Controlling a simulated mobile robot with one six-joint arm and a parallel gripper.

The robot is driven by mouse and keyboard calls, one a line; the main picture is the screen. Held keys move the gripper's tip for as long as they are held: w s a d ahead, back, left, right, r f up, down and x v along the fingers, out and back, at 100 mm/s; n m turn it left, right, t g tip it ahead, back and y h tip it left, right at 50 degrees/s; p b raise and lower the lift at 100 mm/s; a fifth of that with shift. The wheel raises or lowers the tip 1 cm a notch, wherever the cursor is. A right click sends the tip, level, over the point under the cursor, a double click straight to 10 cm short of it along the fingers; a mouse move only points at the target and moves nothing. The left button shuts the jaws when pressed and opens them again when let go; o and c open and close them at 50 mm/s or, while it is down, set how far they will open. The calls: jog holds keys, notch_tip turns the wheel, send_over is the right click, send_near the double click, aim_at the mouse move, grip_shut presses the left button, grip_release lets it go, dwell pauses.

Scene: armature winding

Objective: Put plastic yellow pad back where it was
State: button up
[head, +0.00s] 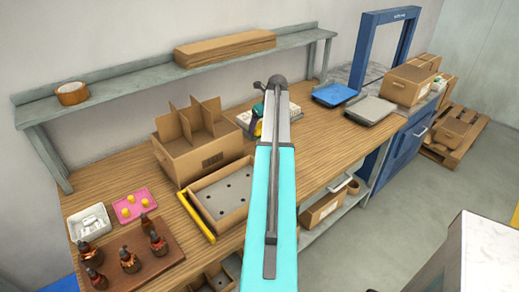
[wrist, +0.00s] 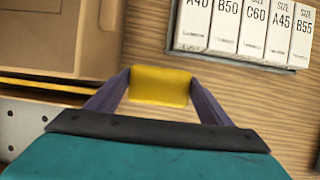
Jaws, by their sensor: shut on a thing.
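In the wrist view my gripper (wrist: 160,88) has its two purple fingers closed on a yellow pad (wrist: 160,85), one finger on each side of it. The pad is above the wooden bench, between a cardboard box and a row of labelled boxes. In the head view my arm hides most of the gripper; a small yellow patch shows beside the arm, too small to tell for sure. A pink tray (head: 118,205) at the bench's left holds small yellow pieces (head: 131,199).
A divided cardboard box (head: 205,155) and a shallow tray with a holed insert (head: 225,195) stand mid-bench. White labelled boxes (wrist: 225,25) stand close to the gripper. A wooden board (head: 125,262) with several wound parts is at front left. Blue (head: 335,94) and grey trays lie right.

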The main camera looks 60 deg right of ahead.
jog(key=shift+f+p, duration=0.75)
jog(key=shift+f, duration=2.25)
jog(key=shift+f, duration=0.1)
jog(key=shift+f+p, duration=0.5)
jog(key=shift+f, duration=1.3)
jog(key=shift+f, duration=0.1)
jog(key=o, duration=1)
jog(key=b+v, duration=0.2)
jog(key=v, duration=1)
